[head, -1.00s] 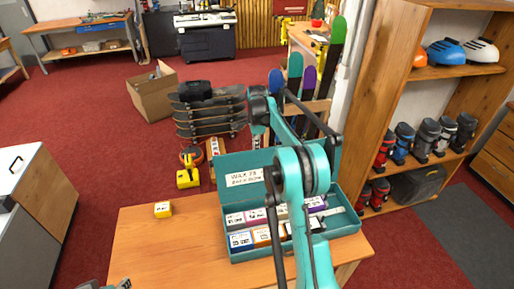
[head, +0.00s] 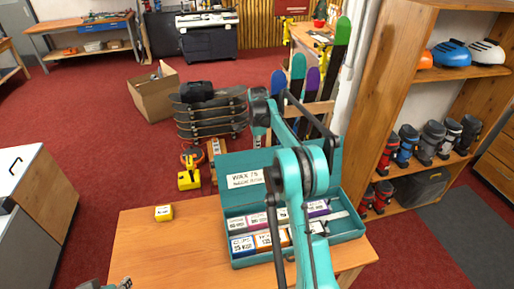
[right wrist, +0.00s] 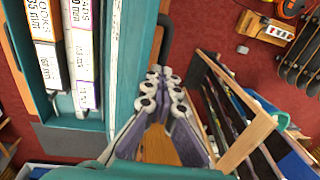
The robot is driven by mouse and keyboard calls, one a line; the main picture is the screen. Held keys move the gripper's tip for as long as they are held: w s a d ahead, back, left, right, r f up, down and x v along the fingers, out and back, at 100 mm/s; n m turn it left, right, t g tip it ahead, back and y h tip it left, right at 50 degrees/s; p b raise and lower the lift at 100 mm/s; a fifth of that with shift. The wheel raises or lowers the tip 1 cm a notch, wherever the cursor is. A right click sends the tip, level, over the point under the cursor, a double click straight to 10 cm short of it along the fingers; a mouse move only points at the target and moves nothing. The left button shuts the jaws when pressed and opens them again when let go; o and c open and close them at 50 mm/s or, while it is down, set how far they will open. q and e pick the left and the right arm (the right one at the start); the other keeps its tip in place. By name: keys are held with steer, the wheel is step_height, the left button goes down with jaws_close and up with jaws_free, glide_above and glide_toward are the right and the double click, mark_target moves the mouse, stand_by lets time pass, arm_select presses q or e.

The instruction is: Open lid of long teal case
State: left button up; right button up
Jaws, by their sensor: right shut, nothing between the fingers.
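The long teal case (head: 236,263) stands on the wooden bench with its lid (head: 232,163) raised along the back edge. The lid bears a white label, and several small labelled boxes (head: 240,246) lie in rows inside. My right arm crosses in front of the case and hides part of it. In the right wrist view, my right gripper (right wrist: 165,82) is shut and empty, outside the case beside the teal lid (right wrist: 121,65); I cannot tell whether it touches. A small part of what looks like my left gripper (head: 106,285) shows at the bottom edge of the head view.
Behind are stacked skateboards (head: 212,122) and a rack of upright skis (head: 298,68). A wooden shelf (head: 365,110) stands to the right.

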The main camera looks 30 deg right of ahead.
steer(key=shift+o, duration=1.2)
steer(key=shift+a+r, duration=0.15)
steer(key=shift+r, duration=0.95)
arm_select(q)
steer(key=shift+w+d+f, duration=0.15)
steer(key=shift+w, duration=0.25)
arm_select(e)
step_height(320, 180, up, 10)
steer(key=s, duration=0.1)
